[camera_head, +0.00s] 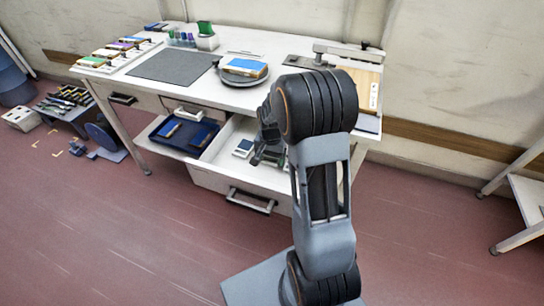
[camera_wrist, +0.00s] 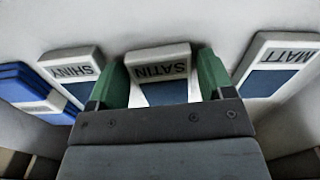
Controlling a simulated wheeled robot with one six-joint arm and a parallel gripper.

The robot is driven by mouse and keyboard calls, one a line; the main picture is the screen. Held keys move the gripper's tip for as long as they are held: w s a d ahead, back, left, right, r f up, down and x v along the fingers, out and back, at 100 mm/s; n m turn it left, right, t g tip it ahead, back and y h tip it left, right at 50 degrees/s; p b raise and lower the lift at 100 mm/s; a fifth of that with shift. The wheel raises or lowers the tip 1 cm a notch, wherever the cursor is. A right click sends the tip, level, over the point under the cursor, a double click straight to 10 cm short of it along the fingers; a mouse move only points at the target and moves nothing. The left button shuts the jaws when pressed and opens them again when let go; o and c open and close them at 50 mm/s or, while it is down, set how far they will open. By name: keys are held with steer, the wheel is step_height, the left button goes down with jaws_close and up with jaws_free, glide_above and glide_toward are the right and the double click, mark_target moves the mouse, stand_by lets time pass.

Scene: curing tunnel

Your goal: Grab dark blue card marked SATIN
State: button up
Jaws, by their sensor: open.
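The card marked SATIN (camera_wrist: 165,92) lies in the wrist view with a pale label end and a dark blue face; its lettering appears upside down. My gripper (camera_wrist: 161,74) is open, with one green finger on each side of this card. I cannot tell whether the fingers touch it. My gripper's body hides the card's near part. In the head view my gripper (camera_head: 268,152) is down in the open drawer (camera_head: 208,174), and the SATIN card cannot be made out there.
The SHINY card (camera_wrist: 71,67) lies to the left and the MATT card (camera_wrist: 282,62) to the right. Blue pieces (camera_wrist: 30,88) lie at the far left. The tabletop (camera_head: 195,87) overhangs the drawer's back, and a dark blue tray (camera_head: 181,147) stands beside the drawer.

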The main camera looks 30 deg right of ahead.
steer(key=c, duration=0.7)
steer(key=shift+r, duration=0.15)
